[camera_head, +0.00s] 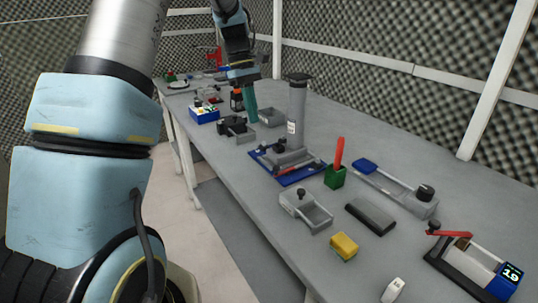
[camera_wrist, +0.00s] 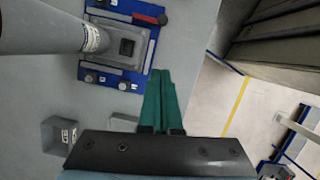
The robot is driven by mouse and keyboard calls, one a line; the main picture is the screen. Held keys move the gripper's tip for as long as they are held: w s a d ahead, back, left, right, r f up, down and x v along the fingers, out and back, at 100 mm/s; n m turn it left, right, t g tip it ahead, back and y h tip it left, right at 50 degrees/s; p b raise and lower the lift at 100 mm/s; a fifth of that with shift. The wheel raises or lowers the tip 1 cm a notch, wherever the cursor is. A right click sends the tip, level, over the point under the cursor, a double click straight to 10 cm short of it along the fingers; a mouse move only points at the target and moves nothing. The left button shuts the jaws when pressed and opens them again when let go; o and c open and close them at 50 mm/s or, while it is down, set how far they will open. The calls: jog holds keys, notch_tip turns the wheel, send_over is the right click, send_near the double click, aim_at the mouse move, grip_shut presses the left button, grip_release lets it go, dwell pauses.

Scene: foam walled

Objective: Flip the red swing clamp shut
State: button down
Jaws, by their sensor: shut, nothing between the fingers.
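I cannot tell for certain which red part is the swing clamp. A red lever (camera_head: 339,153) stands nearly upright on a small green block (camera_head: 335,177) in the middle of the bench in the head view. Another red arm (camera_head: 449,234) lies almost flat over a black-framed device at the lower right. A small red thing (camera_head: 214,55) shows at the far end, too small to make out. My gripper (camera_head: 253,120), with green fingers, points down over the bench behind the grey column. In the wrist view its fingers (camera_wrist: 160,72) are together and empty.
A tall grey column (camera_head: 296,115) stands on a blue base (camera_head: 300,177) near my gripper; the base shows in the wrist view (camera_wrist: 148,62). Foam walls close the back.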

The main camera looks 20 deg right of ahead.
jog(key=p+x, duration=0.2)
jog(key=x, duration=0.7)
jog(key=shift+s, duration=0.15)
jog(key=s, duration=0.1)
jog(key=s+d+f+p, duration=0.1)
jog(key=shift+s+d+f, duration=0.15)
jog(key=shift+s, duration=0.25)
jog(key=shift+s+d+f, duration=0.2)
jog(key=shift+s+f, duration=0.05)
jog(key=shift+s, duration=0.15)
